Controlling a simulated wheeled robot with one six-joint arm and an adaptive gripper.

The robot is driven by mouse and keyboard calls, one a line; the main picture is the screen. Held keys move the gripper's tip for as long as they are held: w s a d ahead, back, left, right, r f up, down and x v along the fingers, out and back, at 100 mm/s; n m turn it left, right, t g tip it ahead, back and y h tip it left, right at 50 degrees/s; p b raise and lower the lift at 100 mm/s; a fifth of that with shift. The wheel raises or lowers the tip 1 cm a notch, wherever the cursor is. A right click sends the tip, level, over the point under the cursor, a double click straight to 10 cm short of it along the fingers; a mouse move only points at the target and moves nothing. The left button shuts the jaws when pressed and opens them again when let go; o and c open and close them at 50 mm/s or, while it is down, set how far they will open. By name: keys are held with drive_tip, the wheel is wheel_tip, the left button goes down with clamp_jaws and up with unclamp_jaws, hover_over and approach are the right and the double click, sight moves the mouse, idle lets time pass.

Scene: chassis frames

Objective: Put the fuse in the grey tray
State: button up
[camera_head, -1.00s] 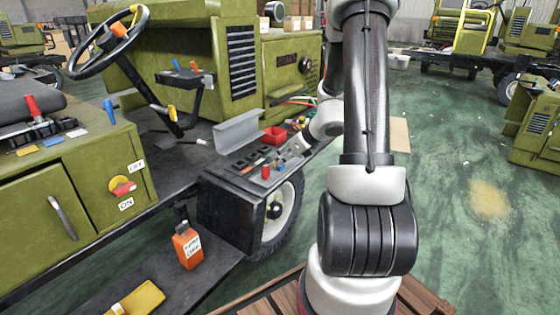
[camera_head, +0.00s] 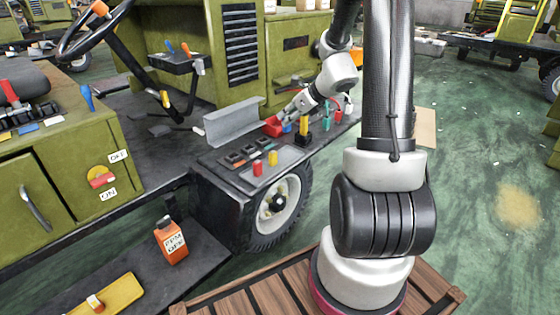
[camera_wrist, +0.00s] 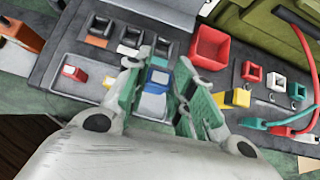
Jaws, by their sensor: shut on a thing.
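My gripper (camera_wrist: 155,108) is shut on a blue fuse (camera_wrist: 154,90), held between its green-padded fingers in the wrist view. In the head view my gripper (camera_head: 283,122) hangs over the dark panel, close to the red bin, and the blue fuse (camera_head: 287,129) shows small at its tips. A light grey tray (camera_head: 284,158) lies on the panel, left of and nearer than the gripper. It holds a red fuse (camera_head: 257,168) and a yellow fuse (camera_head: 273,158). In the wrist view the tray (camera_wrist: 92,88) is left of the fingers. I cannot tell the held fuse's height.
A row of dark sockets (camera_wrist: 130,37) lies beyond the tray. A red bin (camera_wrist: 209,48), a yellow block (camera_wrist: 235,98) and red and green cables (camera_wrist: 285,123) are right of the fingers. A grey metal channel (camera_head: 233,122) stands behind the panel.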

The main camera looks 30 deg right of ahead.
drive_tip(key=shift+m+h, duration=0.3)
drive_tip(key=f, duration=1)
drive_tip(key=shift+d, duration=0.2)
drive_tip(key=shift+f, duration=0.15)
drive_tip(key=o, duration=0.9)
drive_tip(key=shift+c, duration=0.2)
